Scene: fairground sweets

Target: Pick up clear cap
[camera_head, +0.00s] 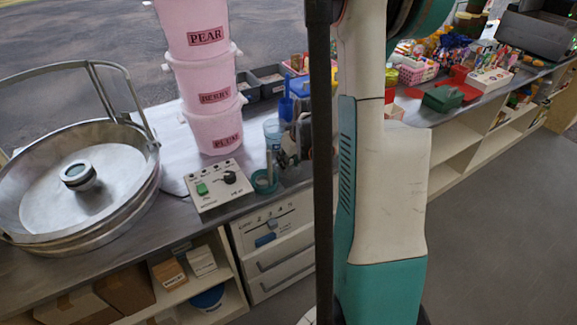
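I cannot make out a clear cap for certain in the head view. A small pale, see-through cup-like item (272,128) stands on the counter right of the pink buckets, but I cannot tell whether it is a cap. My white and teal arm fills the right middle of the view and hides part of the counter behind it. My gripper is out of view, so its state and what it may hold do not show.
A metal counter (165,150) runs across the view. On it stand a large metal pan (140,185), stacked pink buckets (207,80), a control box (222,190) and a teal tape roll (265,182). Sweets and a green box (442,98) crowd the right. Grey floor (500,230) is clear.

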